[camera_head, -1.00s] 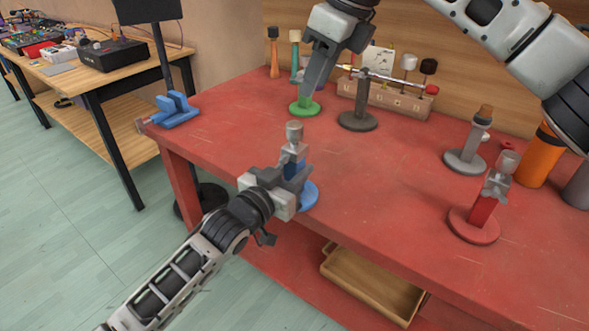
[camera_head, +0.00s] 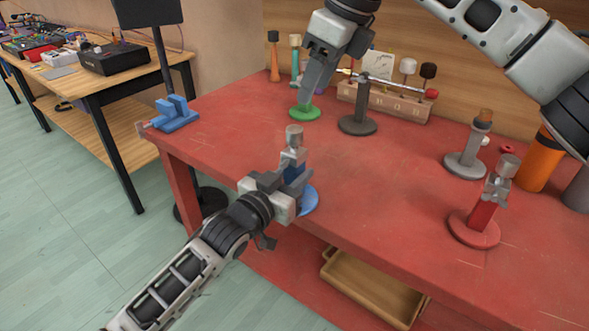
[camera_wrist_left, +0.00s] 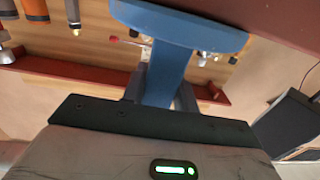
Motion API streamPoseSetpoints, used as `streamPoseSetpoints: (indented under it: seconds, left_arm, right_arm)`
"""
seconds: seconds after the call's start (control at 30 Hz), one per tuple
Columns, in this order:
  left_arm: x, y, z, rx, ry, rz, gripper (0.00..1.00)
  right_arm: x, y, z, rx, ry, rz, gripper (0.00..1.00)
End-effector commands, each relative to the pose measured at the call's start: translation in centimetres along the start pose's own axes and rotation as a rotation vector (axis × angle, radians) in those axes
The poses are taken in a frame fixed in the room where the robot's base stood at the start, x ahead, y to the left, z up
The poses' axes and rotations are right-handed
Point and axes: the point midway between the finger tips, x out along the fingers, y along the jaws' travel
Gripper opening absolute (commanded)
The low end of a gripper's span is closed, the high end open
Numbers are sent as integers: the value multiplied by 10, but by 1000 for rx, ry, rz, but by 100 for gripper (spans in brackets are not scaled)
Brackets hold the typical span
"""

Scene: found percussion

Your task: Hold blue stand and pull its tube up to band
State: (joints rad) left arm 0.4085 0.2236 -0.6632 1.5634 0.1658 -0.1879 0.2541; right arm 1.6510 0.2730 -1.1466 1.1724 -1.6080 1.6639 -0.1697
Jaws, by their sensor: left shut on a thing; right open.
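The blue stand stands upright near the front edge of the red table, with its round blue base (camera_head: 308,199) resting on the top. A grey metal tube (camera_head: 294,138) with a clamp-like fitting rises from it. My left gripper (camera_head: 290,182) is shut on the blue column from the front left, below the tube. In the left wrist view the blue column (camera_wrist_left: 168,68) runs between my fingers to the wide blue base at the top. The band cannot be made out. My right gripper (camera_head: 313,92) is open, pointing down at the green stand (camera_head: 304,113) at the back.
A dark grey stand (camera_head: 357,125) is right of my right gripper, before a rack of mallets (camera_head: 390,103). A red stand (camera_head: 475,229), a grey stand (camera_head: 464,165) and an orange cylinder (camera_head: 537,165) stand at right. The table's middle is clear.

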Motion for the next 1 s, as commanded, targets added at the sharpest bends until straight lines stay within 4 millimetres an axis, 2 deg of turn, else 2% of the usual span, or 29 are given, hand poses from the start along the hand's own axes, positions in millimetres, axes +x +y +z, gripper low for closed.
streamPoseSetpoints:
  seconds: [0.13, 0.23, 0.33, 0.47, 0.73, 1.0]
  left_arm:
    - [0, 0, 1, 0, -1, 0, 0]
    - [0, 0, 1, 0, -1, 0, 0]
    - [0, 0, 1, 0, -1, 0, 0]
    - [0, 0, 1, 0, -2, -1, 0]
    - [0, 0, 1, 0, -2, -1, 0]
    - [0, 0, 1, 0, -2, 0, 0]
  right_arm:
    - [20, 14, 0, -26, -49, 60, 49]
    - [45, 34, 0, -55, -143, 148, 49]
    - [67, 52, -3, -78, -294, 239, 49]
    - [83, 61, -11, -82, -536, 302, 49]
    - [87, 49, -52, -6, -985, 207, 49]
    - [78, 21, -101, 59, -1187, -38, 49]
